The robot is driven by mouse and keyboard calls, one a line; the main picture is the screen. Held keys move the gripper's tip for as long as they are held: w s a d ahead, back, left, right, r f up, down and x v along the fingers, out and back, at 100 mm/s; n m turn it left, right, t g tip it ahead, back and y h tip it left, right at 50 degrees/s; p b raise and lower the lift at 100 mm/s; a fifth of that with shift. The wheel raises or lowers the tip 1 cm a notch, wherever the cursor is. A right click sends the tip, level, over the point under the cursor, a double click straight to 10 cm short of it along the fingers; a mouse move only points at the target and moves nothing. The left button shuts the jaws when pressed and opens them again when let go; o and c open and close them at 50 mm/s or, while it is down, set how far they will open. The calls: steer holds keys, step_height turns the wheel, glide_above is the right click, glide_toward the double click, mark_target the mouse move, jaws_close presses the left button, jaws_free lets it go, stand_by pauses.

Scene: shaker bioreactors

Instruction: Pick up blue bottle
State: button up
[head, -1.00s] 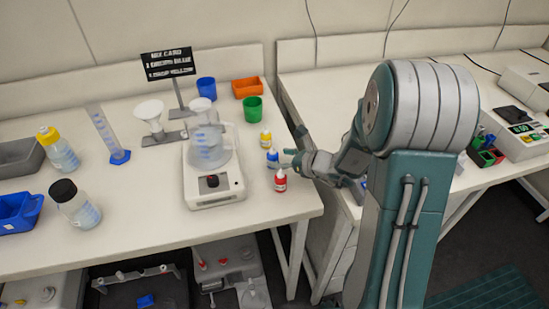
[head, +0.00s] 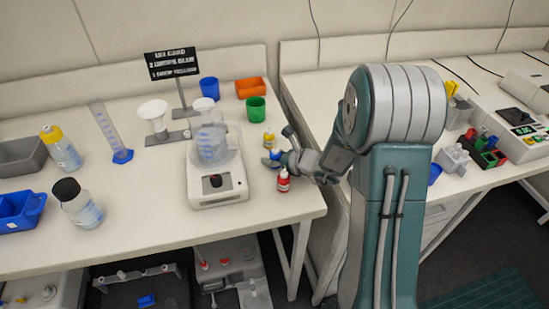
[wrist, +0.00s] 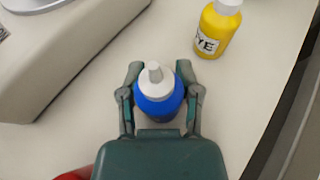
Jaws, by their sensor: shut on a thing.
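The blue bottle (wrist: 158,100) with a white cap stands upright between the two fingers of my gripper (wrist: 160,92) in the wrist view. The fingers are shut on its sides. In the head view the gripper (head: 278,158) is at the right part of the left table, and the blue bottle (head: 277,153) is mostly hidden by the fingers. I cannot tell whether its base still touches the table.
A yellow bottle (wrist: 216,28) stands just beyond the gripper. A red bottle (head: 283,181) stands just in front of it. The white stirrer with a beaker (head: 218,187) is to the left. A green cup (head: 256,109) and orange tray (head: 250,87) stand behind.

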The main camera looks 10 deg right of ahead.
mark_target(277, 149)
steer(key=shift+a, duration=0.1)
step_height(277, 149, up, 4)
steer(key=shift+f, duration=0.25)
steer(key=s+a+r, duration=0.3)
steer(key=s+r, duration=0.6)
steer(key=s, duration=0.4)
steer(key=shift+s+a+r, duration=0.3)
steer(key=shift+a, duration=0.05)
steer(key=shift+s, duration=0.1)
